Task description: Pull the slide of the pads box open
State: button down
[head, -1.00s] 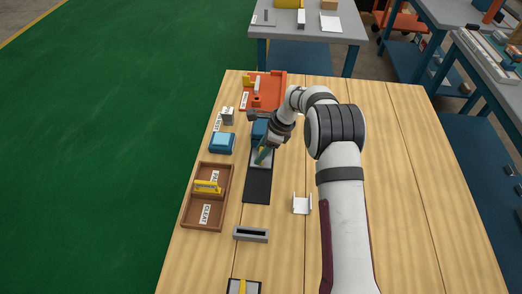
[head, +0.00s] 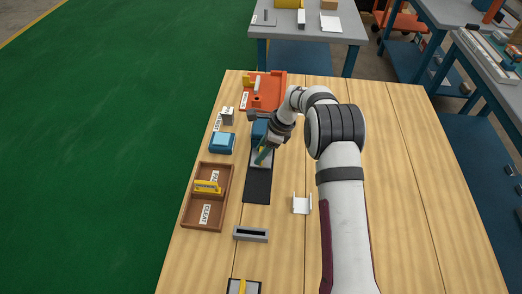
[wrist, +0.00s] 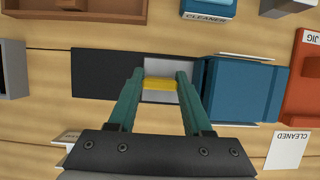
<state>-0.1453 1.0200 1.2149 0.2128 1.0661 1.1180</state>
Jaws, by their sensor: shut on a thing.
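The pads box (wrist: 245,90) is a blue box, right of centre in the wrist view; it also shows in the head view (head: 260,130), partly behind my wrist. Its light grey slide (wrist: 170,65) sticks out of the box's left side in the wrist view, over a black strip (wrist: 105,70). A yellow handle (wrist: 160,85) stands on the slide. My gripper (wrist: 161,82) has its green fingers at both ends of the handle and is shut on it. In the head view my gripper (head: 262,156) hides part of the slide.
The black strip (head: 257,187) runs clear toward the front. A brown tray (head: 228,212) with a yellow-handled part and a blue block (head: 221,143) stand to the left. A grey slotted block (head: 251,234) and white bracket (head: 301,204) lie nearer. An orange jig (head: 270,92) stands behind.

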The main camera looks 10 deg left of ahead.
jog(key=s, duration=0.9)
jog(key=shift+c, duration=1.6)
grip_release()
jog(key=shift+w, duration=0.1)
